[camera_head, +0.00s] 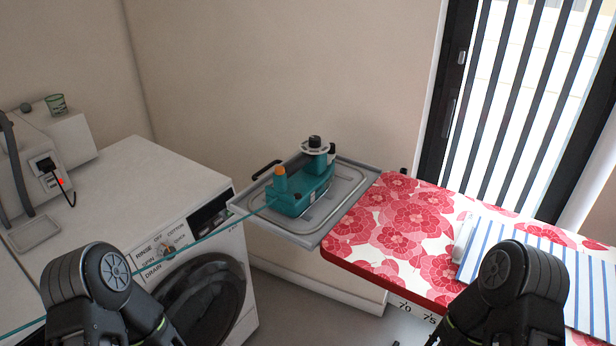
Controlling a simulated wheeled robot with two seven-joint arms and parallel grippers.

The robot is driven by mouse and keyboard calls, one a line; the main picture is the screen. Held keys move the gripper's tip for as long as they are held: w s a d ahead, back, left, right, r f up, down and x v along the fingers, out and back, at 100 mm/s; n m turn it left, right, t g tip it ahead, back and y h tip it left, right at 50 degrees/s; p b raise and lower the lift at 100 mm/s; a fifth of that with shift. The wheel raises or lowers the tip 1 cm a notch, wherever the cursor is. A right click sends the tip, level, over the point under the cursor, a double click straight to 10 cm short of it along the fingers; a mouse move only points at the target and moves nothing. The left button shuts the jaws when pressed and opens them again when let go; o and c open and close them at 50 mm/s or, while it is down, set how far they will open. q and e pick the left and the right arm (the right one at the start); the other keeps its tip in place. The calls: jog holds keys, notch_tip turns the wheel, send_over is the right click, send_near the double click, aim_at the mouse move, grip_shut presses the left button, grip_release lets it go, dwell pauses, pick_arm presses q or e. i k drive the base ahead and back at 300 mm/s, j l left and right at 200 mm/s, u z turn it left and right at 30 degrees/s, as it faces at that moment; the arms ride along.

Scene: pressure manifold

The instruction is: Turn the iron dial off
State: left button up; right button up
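A teal iron-like device (312,192) stands on a grey metal tray (327,229) at the end of the ironing board. A pale round dial disc (314,147) with a black knob (315,141) sits on its taller rear part. The dial's markings are too small to read. An orange cap (280,171) tops the shorter front post. Only black rounded links of my two arms show at the bottom left and bottom right. Both grippers are out of view, and nothing of mine touches the device.
A white washing machine (157,184) with its own labelled program dial (168,251) stands left of the tray. A teal cord (220,230) runs from the device across its front. The red floral ironing board (392,240) holds a blue-striped cloth (480,258). A plugged socket (48,174) is far left.

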aim_at(314, 141)
jog(key=i+j, duration=0.1)
jog(key=j, duration=0.4)
jog(key=i+j, duration=0.15)
jog(key=j, duration=0.4)
jog(key=i+j, duration=0.1)
jog(key=j, duration=0.4)
jog(key=z, duration=1.6)
